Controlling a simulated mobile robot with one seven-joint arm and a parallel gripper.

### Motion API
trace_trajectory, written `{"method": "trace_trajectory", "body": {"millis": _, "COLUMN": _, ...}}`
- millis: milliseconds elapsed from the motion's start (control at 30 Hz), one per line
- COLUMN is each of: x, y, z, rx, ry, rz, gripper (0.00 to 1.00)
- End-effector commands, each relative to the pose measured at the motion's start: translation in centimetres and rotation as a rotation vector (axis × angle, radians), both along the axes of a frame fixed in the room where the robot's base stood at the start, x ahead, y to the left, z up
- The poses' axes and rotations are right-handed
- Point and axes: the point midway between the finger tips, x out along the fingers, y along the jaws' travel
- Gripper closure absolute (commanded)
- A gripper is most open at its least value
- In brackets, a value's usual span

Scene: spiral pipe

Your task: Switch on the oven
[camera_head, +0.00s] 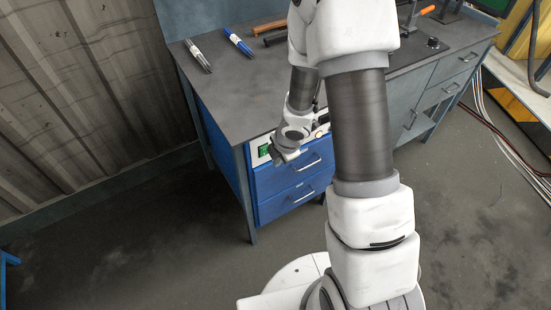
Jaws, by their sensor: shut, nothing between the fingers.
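A light control strip with a green switch (263,150) sits on the bench front, above blue drawer-like fronts with handles. I see nothing that is clearly an oven; this blue unit (268,183) with the strip is the only thing with a switch in view. My gripper (277,160) is shut and empty, pointing down-left just right of the green switch. I cannot tell whether it touches the strip. My gripper and wrist hide part of the strip's middle, and my arm hides its right side.
Grey drawers (455,75) stand right. Cables (500,140) lie on the floor at right. The floor in front is clear at left.

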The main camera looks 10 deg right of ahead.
Motion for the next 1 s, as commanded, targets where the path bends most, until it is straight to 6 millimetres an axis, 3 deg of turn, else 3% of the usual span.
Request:
{"method": "trace_trajectory", "body": {"millis": 33, "x": -0.7, "y": -0.2, "z": 1.7, "rx": 0.001, "ry": -0.002, "rz": -0.002, "gripper": 1.0}}
{"method": "trace_trajectory", "body": {"millis": 100, "x": -1.4, "y": -0.5, "z": 3.0, "rx": 0.002, "ry": -0.001, "rz": -0.001, "gripper": 1.0}}
{"method": "trace_trajectory", "body": {"millis": 300, "x": -3.0, "y": -0.9, "z": 5.3, "rx": 0.001, "ry": -0.001, "rz": 0.0, "gripper": 1.0}}
{"method": "trace_trajectory", "body": {"millis": 1000, "x": -3.6, "y": -1.1, "z": 5.8, "rx": 0.001, "ry": 0.0, "rz": 0.0, "gripper": 1.0}}
